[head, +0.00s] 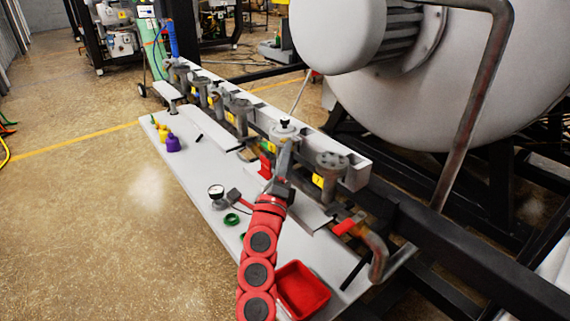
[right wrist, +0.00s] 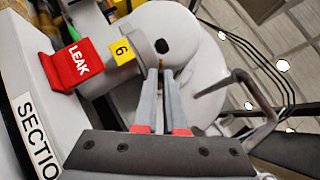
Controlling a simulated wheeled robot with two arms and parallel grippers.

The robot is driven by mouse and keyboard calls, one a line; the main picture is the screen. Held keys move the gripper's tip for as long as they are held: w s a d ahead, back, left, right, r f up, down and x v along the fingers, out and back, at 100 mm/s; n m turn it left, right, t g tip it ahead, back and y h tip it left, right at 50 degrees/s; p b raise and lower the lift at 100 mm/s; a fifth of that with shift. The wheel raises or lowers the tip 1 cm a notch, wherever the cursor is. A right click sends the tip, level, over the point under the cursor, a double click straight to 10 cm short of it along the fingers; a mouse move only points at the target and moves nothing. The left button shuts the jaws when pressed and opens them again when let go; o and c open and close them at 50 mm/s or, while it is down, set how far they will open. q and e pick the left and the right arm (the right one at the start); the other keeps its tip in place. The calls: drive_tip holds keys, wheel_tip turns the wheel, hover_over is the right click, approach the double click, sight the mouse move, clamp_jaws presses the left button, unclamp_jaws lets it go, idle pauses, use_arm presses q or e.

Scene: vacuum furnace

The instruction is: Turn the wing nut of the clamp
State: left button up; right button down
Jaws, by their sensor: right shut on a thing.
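My right gripper (head: 283,155) reaches to a grey vacuum port (head: 286,130) on the manifold rail. In the right wrist view its two fingers (right wrist: 161,72) are close together, with their tips at the side of the port's clamped flange (right wrist: 162,46), beside the yellow tag "6" (right wrist: 122,50). They are shut on a small part there, which looks to be the clamp's wing nut. The nut itself is hidden between the fingertips, so I cannot tell its angle. My left gripper is not in view.
A red "LEAK" tag (right wrist: 72,66) hangs left of the port. A red tray (head: 302,290), pressure gauge (head: 216,191), green ring (head: 231,219) and purple bottle (head: 173,143) are on the white shelf (head: 205,170). Port "7" (head: 331,166) stands close on the right. The furnace (head: 450,80) is behind.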

idle(0.3)
drive_tip(key=c, duration=1)
unclamp_jaws()
drive_tip(key=v, duration=1.7)
drive_tip(key=shift+s+f+b, duration=0.15)
drive_tip(key=shift+s+b, duration=0.05)
drive_tip(key=shift+b, duration=0.1)
